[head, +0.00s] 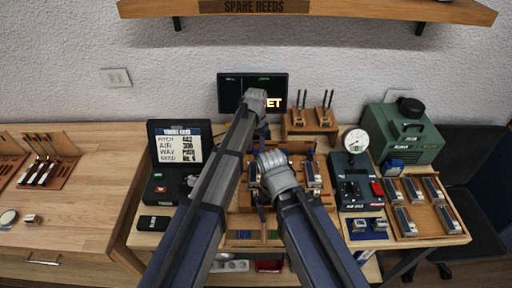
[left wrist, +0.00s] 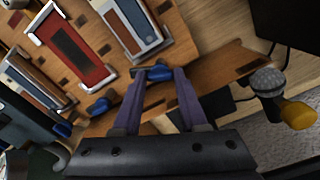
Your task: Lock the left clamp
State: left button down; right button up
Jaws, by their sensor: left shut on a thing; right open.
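In the left wrist view my left gripper (left wrist: 157,84) is shut on a blue clamp (left wrist: 158,72), which sits at the edge of a wooden frame (left wrist: 215,70). A second blue clamp (left wrist: 98,106) is farther left along the same edge, apart from the fingers. In the head view my left gripper (head: 260,128) is over the back of the wooden frame (head: 243,200), and my arm hides its fingertips and the clamp. My right gripper (head: 262,206) is open over the frame's middle, nearer me; its fingers are partly hidden.
In the left wrist view a red module (left wrist: 70,48) and a grey module (left wrist: 130,27) sit in the frame. The monitor (head: 235,90) stands behind. A gauge box (head: 352,185) and a module tray (head: 440,222) are at right; a display box (head: 175,150) is at left.

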pick_arm(q)
jog(key=m, duration=0.6)
jog(key=shift+m, duration=0.3)
jog(key=m, duration=0.6)
dwell(0.3)
jog(key=shift+c, duration=2.2)
grip_release()
jog(key=shift+r, duration=0.1)
notch_tip(320, 180, up, 8)
jog(key=p, duration=0.8)
